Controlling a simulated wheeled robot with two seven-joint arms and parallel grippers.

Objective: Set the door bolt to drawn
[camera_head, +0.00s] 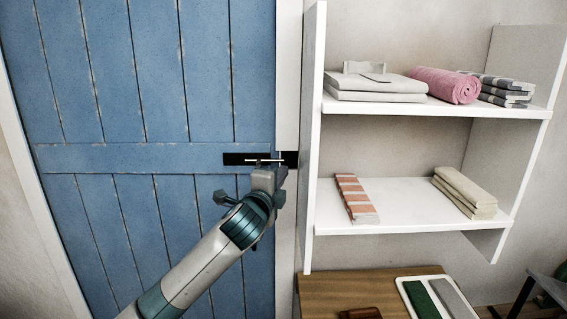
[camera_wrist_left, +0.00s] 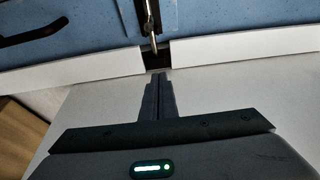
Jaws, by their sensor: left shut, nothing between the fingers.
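The door bolt (camera_head: 264,160) is a light metal rod on a dark plate across the right edge of the blue door (camera_head: 160,100), at the height of its cross rail. In the left wrist view the bolt (camera_wrist_left: 150,30) shows ahead of the fingertips, running across the gap at the white frame. My left gripper (camera_head: 268,172) is just below the bolt in the head view and partly covers that area. Its fingers (camera_wrist_left: 157,80) are shut together with nothing between them. I cannot tell whether they touch the bolt. My right gripper is not in view.
A white shelf (camera_head: 420,108) with folded towels stands close to the right of the door frame. Below it is a wooden top (camera_head: 330,285) with a white tray (camera_head: 405,292). A dark door handle (camera_wrist_left: 35,32) shows in the left wrist view.

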